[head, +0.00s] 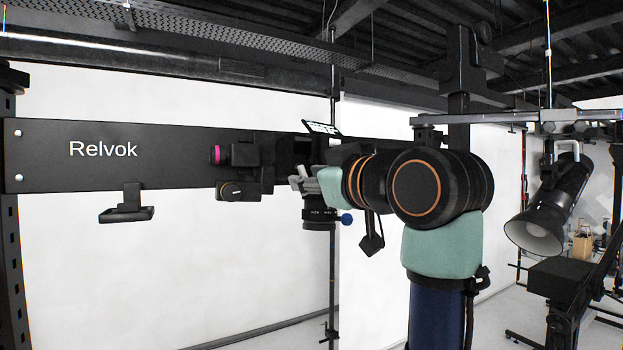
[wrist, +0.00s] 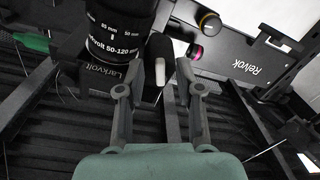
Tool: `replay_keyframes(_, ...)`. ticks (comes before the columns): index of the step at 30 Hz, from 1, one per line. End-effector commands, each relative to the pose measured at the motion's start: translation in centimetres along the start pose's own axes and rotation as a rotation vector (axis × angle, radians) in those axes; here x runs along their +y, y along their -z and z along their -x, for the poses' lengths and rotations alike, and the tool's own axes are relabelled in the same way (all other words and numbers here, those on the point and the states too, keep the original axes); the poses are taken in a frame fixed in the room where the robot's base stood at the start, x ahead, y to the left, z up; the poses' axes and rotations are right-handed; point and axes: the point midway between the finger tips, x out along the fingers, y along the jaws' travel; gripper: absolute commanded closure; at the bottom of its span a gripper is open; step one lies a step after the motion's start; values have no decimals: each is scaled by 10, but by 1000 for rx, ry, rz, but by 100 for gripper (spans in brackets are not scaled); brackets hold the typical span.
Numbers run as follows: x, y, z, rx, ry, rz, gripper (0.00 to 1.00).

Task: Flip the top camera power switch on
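The top camera hangs from the dark beam with its black lens (head: 318,215) pointing down. In the wrist view the lens (wrist: 115,35) fills the upper left and its text reads 50-120 mm. My gripper (head: 308,180) is close beside the camera in the head view, partly overlapping it. In the wrist view my gripper (wrist: 160,75) is open, with its fingers apart near the lens and a dark part of the camera behind them.
The beam (head: 95,180), labelled Relvok, carries a unit with a pink-ended knob (head: 215,154). A studio lamp (head: 548,210) stands at right. The space below the beam is open.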

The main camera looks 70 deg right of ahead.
Motion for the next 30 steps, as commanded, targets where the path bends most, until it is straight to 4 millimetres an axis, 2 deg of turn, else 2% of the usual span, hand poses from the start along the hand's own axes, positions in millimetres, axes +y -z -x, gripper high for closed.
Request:
replay_keyframes(5, 0, 0, 0, 0, 0, -1, 65)
replay_keyframes(8, 1, 0, 8, 2, -1, 0, 65)
replay_keyframes(11, 1, 0, 26, 2, -3, 2, 65)
replay_keyframes(18, 1, 0, 86, 3, -4, 2, 65)
replay_keyframes(21, 1, 0, 105, 2, -3, 2, 65)
replay_keyframes(25, 0, 0, 118, 1, -2, 1, 65)
replay_keyframes(30, 0, 0, 120, -1, 1, 0, 65)
